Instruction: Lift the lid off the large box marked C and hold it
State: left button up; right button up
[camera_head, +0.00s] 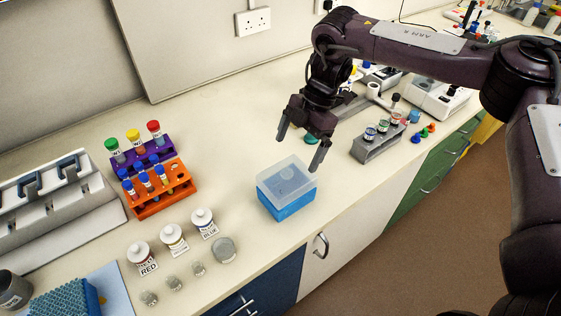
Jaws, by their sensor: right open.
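A blue box (287,206) with a clear, pale lid (286,178) stands on the bench near its front edge. The lid sits on the box, and I cannot make out a letter C on it. My right gripper (300,153) is open and empty. Its fingers point down at the far side of the lid, apparently above it and apart from it. My left gripper is not in view.
Left of the box are an orange rack (163,196) and purple rack (137,157) with capped tubes, and several white bottles (173,238). A grey tube rack (378,142) stands to the right. Bare bench surrounds the box closely.

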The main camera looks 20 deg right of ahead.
aim_at(288, 171)
jog(key=shift+a+f, duration=0.1)
jog(key=shift+f, duration=0.15)
jog(key=s+a+f+p, duration=0.2)
jog(key=shift+s+f+p, duration=0.15)
jog(key=shift+f+p, duration=0.2)
jog(key=x, duration=0.2)
jog(key=shift+a+f+p, duration=0.15)
jog(key=shift+f+p, duration=0.25)
jog(key=shift+a+f, duration=0.1)
jog(key=shift+f, duration=0.25)
jog(key=c, duration=0.7)
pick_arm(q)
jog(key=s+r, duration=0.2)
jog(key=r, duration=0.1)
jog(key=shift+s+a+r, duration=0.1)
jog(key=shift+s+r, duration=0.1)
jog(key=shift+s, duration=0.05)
pick_arm(e)
jog(key=shift+r, duration=0.1)
jog(key=shift+c, duration=0.2)
